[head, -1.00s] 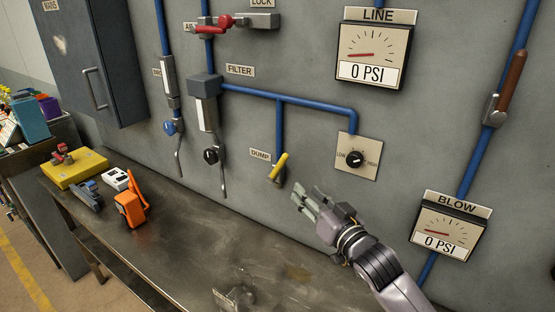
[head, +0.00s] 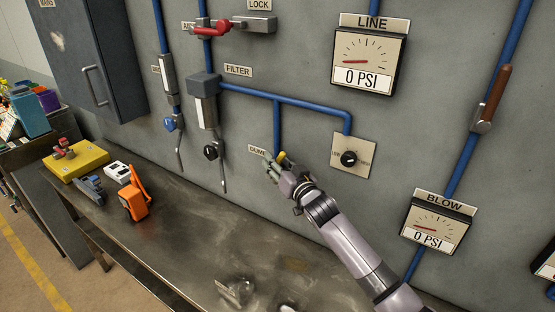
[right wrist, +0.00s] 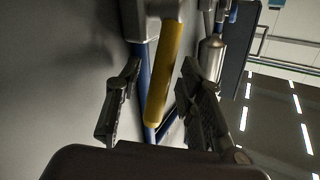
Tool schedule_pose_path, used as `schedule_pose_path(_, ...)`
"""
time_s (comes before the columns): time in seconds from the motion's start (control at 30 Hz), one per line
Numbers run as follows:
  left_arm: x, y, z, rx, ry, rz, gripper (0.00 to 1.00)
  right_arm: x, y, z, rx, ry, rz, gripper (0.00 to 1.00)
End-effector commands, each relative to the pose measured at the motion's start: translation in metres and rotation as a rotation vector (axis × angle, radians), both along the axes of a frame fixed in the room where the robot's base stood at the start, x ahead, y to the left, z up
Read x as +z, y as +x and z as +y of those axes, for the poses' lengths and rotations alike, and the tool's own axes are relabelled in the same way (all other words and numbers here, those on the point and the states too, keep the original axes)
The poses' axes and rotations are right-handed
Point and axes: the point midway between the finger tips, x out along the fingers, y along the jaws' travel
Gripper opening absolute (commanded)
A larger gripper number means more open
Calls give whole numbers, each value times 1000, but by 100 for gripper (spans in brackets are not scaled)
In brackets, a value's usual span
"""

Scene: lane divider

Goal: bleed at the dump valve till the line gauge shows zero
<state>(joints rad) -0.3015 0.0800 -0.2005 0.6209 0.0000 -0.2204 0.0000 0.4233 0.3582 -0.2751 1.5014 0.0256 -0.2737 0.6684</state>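The dump valve's yellow handle (head: 282,157) is on the wall at the end of a blue pipe, mostly hidden by my right gripper (head: 271,168) in the head view. In the right wrist view the yellow handle (right wrist: 165,75) hangs between the two open fingers of my right gripper (right wrist: 153,108), with gaps on both sides. The line gauge (head: 369,60) reads 0 PSI, its red needle at the left of the dial. My left gripper is not in view.
The blow gauge (head: 436,229) also reads 0 PSI. A red handle (head: 213,30) sits beside the grey lock piece (head: 254,24). A low/high knob (head: 349,158) is just right of the dump valve. The bench (head: 205,235) holds an orange tool (head: 134,198) and a yellow box (head: 75,160).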

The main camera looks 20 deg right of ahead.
Motion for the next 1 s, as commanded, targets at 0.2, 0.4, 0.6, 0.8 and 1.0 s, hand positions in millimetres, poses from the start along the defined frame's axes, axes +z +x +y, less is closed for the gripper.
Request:
schedule_pose_path(0.2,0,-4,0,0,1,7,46,0,2,0,0,0,0,36)
schedule_pose_path(0.4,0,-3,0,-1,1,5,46,0,2,0,0,0,0,28)
schedule_pose_path(0.6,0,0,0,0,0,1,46,0,2,0,0,0,0,15)
schedule_pose_path(0.8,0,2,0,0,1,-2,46,0,1,0,0,0,0,2)
schedule_pose_path(1.0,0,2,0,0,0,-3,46,0,1,0,-1,-1,0,0)
